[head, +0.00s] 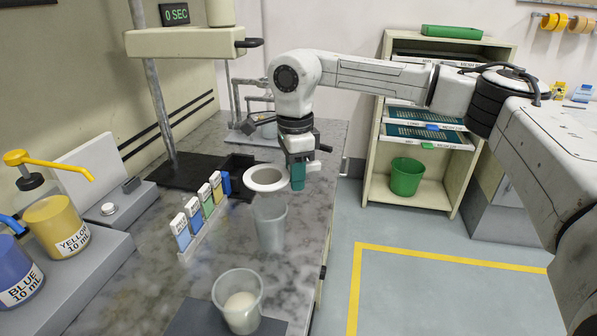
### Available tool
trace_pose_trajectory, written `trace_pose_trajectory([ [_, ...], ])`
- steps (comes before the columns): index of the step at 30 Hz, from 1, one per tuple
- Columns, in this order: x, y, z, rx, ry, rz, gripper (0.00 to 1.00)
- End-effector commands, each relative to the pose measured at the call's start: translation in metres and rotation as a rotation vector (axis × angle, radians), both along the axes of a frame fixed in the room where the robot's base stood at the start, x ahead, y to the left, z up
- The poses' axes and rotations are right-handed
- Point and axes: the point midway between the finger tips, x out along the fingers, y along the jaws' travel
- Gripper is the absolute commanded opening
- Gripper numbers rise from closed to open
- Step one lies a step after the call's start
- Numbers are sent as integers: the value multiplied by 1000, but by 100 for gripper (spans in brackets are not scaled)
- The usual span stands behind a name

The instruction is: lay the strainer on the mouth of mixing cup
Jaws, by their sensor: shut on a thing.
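The strainer (250,184) shows as a white ring with a dark grey inside, tilted towards the camera. My gripper (299,168) is above the counter, to the right of the ring, shut on the strainer at what looks like its teal handle (298,185). A clear, empty-looking cup (271,230) stands upright on the counter just below the strainer. The ring appears above and slightly left of its mouth; whether they touch is unclear. A second clear cup (252,322) holding pale contents stands nearer the camera. I cannot tell by label which is the mixing cup.
A rack of small coloured cartridges (191,238) stands left of the clear cup. Yellow (55,226) and blue (16,272) pump bottles stand on a grey stepped base at left. A press with a timer (175,14) stands behind. The marble counter's right edge is close to the cups.

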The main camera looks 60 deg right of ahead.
Motion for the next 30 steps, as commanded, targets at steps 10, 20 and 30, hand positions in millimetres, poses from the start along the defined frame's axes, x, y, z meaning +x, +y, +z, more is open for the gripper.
trace_pose_trajectory([
  [10, -1, 0, -3, 1, 1, 0, 0],
  [20, -1, 0, -30, 0, 0, 0, 0],
  [30, 0, 0, -50, 0, 0, -1, 0],
])
